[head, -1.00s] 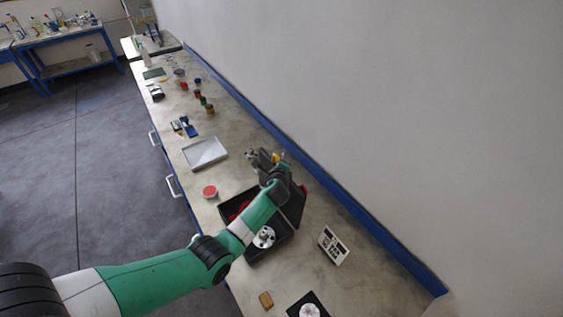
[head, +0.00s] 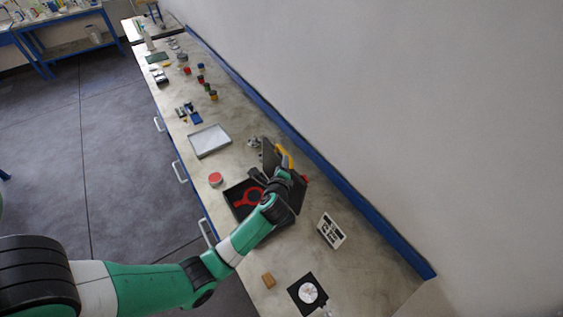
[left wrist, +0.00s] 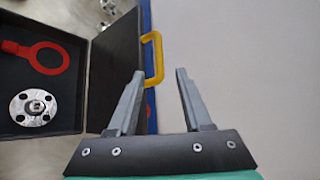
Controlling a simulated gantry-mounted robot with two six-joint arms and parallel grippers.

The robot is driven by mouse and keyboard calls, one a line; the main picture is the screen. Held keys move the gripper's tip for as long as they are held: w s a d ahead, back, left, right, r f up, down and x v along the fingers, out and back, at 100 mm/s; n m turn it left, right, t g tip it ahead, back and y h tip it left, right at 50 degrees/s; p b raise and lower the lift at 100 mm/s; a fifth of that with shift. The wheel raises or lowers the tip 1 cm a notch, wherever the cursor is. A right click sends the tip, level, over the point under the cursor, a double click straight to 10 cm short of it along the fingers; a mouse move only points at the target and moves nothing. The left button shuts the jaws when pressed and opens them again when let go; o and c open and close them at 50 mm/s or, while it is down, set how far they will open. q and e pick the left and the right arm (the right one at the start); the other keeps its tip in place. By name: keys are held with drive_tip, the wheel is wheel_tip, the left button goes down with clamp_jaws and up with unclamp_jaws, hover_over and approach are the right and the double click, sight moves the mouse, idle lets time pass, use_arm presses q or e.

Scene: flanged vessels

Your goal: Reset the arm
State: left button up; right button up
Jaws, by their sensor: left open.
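My left arm (head: 150,284) reaches from the lower left over an open black case on the bench. My left gripper (left wrist: 160,72) is open and empty, with its two fingers apart. In the left wrist view the yellow handle (left wrist: 158,60) of the case lid (left wrist: 112,68) shows just beyond the fingertips; I cannot tell how close it is. The lid stands raised. The case (head: 232,205) holds a red ring-shaped tool (head: 247,197) and a round metal flange (left wrist: 33,107). My arm hides the flange in the head view. My right gripper is not in view.
A grey tray (head: 209,141), a red-topped round container (head: 215,179) and several small coloured jars lie up the bench. A wall bounds the right.

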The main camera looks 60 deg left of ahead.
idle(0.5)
use_arm(q)
drive_tip(key=w+d+r+n+t+h, duration=0.1)
drive_tip(key=w+d+r+t, duration=0.3)
drive_tip(key=r, duration=0.7)
drive_tip(key=w+d+r+n+t, duration=0.1)
drive_tip(key=w+d+r+t, duration=0.4)
drive_tip(key=r, duration=0.6)
drive_tip(key=w+d+r+n+t+h, duration=0.1)
drive_tip(key=w+d+r, duration=0.2)
drive_tip(key=d+r, duration=0.55)
drive_tip(key=s+d+r+n+t+h, duration=0.2)
drive_tip(key=s+d+r+t+h, duration=0.1)
drive_tip(key=r, duration=0.6)
drive_tip(key=s+d+r+n+t+h, duration=0.3)
drive_tip(key=s+r, duration=0.4)
drive_tip(key=r, duration=0.3)
drive_tip(key=s+d+r+n+t+h, duration=0.3)
drive_tip(key=s+d+r+t+h, duration=0.1)
drive_tip(key=r, duration=0.5)
drive_tip(key=shift+s+d+r+t+h, duration=0.25)
drive_tip(key=shift+s+d+h, duration=0.25)
drive_tip(key=shift+s+d, duration=0.45)
drive_tip(key=shift+w+d, duration=0.1)
drive_tip(key=shift+w, duration=0.05)
